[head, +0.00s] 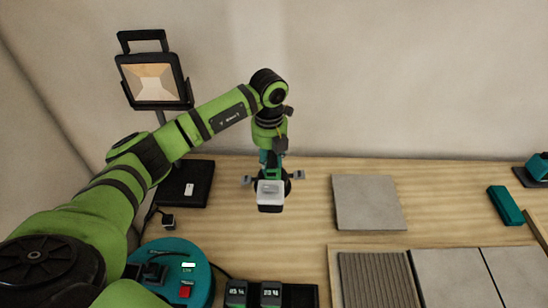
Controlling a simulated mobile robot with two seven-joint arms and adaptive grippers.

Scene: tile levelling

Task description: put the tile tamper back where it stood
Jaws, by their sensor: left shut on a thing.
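My left gripper (271,172) hangs from the arm at the middle of the head view, pointing down, and is shut on the tile tamper (270,190). The part of the tamper that shows has a pale top, dark sides and a small grey tab on each side. The gripper and wrist hide some of it. It appears over the wooden bench (318,222), left of a loose grey tile; I cannot tell whether it touches the bench. My right gripper is out of view.
A loose grey tile (368,202) lies right of the tamper. Tiles (450,277) lie at the front right. A teal block (505,205) and a teal tool (538,167) are far right. A work lamp (153,80), teal round device (190,258) and battery-like units (270,294) are left and front.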

